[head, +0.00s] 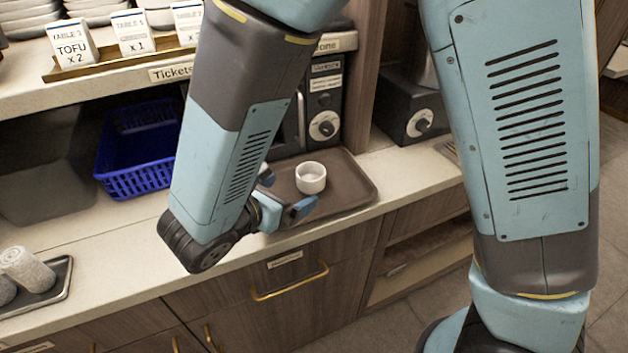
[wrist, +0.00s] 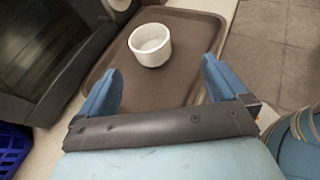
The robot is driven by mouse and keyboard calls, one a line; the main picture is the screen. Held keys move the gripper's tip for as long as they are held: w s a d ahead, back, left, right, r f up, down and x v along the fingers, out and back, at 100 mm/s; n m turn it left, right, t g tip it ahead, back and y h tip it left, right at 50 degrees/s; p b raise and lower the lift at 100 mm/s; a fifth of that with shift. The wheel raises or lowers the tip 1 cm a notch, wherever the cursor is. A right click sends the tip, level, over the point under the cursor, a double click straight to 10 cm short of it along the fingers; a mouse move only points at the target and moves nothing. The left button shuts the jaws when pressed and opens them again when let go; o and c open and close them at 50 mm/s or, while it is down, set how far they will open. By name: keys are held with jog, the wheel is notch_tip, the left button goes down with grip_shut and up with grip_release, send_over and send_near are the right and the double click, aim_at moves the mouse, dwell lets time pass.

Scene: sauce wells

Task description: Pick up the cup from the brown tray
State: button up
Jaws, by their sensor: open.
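A small white cup (head: 311,178) stands upright on the brown tray (head: 348,192) on the counter. In the wrist view the cup (wrist: 150,45) is ahead of my gripper, between the lines of its two fingers and a little beyond their tips. The tray (wrist: 200,28) lies under and around it. My gripper (head: 284,194) is open and empty, at the left part of the tray in the head view, with the cup to its right. The wrist view shows both blue fingers of my gripper (wrist: 160,82) spread apart, with bare tray between them.
A dark appliance (head: 325,105) stands right behind the tray. A blue basket (head: 140,150) is to the left on the counter. A shelf with a ticket rail (head: 120,60) hangs above. A small tray with rolled towels (head: 45,290) lies at the far left. Bare counter (head: 120,240) lies between.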

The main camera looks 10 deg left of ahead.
jog(key=shift+s+a+f+n+t, duration=0.4)
jog(key=shift+s+a+f+n, duration=0.1)
jog(key=shift+a, duration=0.25)
send_near(315, 175)
jog(key=shift+w+d+f+y, duration=0.25)
jog(key=shift+d+f+y, duration=0.1)
jog(key=shift+y, duration=0.05)
jog(key=shift+r+x, duration=0.1)
jog(key=shift+x, duration=1.5)
jog(key=shift+r+x, duration=0.15)
jog(key=shift+x, duration=1.45)
jog(key=c, duration=1.1)
jog(key=shift+r, duration=0.1)
